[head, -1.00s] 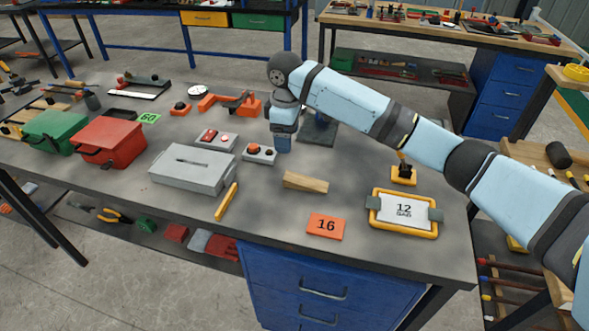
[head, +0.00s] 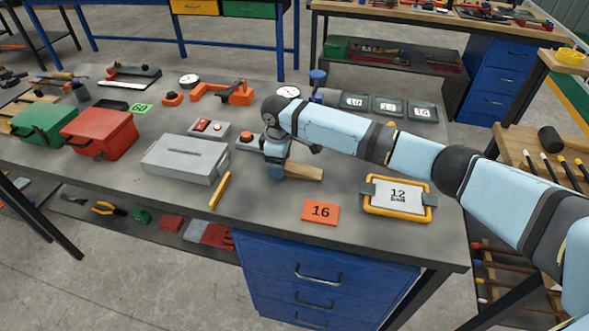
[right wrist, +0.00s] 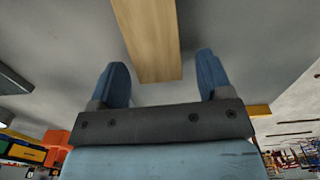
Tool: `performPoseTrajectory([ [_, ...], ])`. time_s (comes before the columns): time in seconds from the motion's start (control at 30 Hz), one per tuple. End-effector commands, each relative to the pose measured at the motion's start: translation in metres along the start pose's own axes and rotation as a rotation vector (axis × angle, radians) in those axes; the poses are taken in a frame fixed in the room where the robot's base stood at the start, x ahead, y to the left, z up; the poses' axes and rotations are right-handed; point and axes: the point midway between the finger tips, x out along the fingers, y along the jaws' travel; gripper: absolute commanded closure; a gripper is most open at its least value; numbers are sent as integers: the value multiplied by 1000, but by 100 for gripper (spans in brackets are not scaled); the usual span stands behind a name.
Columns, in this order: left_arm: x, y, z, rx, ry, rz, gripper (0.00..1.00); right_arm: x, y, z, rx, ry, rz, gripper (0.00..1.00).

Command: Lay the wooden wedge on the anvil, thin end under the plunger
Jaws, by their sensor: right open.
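The wooden wedge (head: 303,172) lies on the grey bench, its left part hidden by my right gripper (head: 276,172) in the head view. In the right wrist view the wedge (right wrist: 150,38) shows as a pale wooden bar whose near end reaches toward the gap between the two blue fingers of my right gripper (right wrist: 160,60). The fingers are apart, one to each side of the wedge's line, and not closed on it. A blue-capped upright (head: 318,78) stands behind my right arm; its lower part is hidden. I cannot make out the anvil or plunger. My left gripper is not in view.
A grey box (head: 185,158), a yellow bar (head: 220,190) and a button box (head: 248,141) are left of the gripper. Dark numbered trays (head: 390,105) stand behind the arm.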

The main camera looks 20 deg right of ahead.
Motion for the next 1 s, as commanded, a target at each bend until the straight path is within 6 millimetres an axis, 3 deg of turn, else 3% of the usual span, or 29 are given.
performPoseTrajectory([
  [0.27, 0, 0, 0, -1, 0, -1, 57, 4, 0, 0, -1, 1, 1, 28],
  [0.5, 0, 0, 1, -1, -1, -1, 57, 4, 0, 0, -1, 1, 1, 80],
  [0.83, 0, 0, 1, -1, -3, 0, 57, 0, 0, 0, 0, 1, 1, 81],
  [1.0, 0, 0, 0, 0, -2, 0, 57, -24, 0, -1, -1, 3, 3, 81],
])
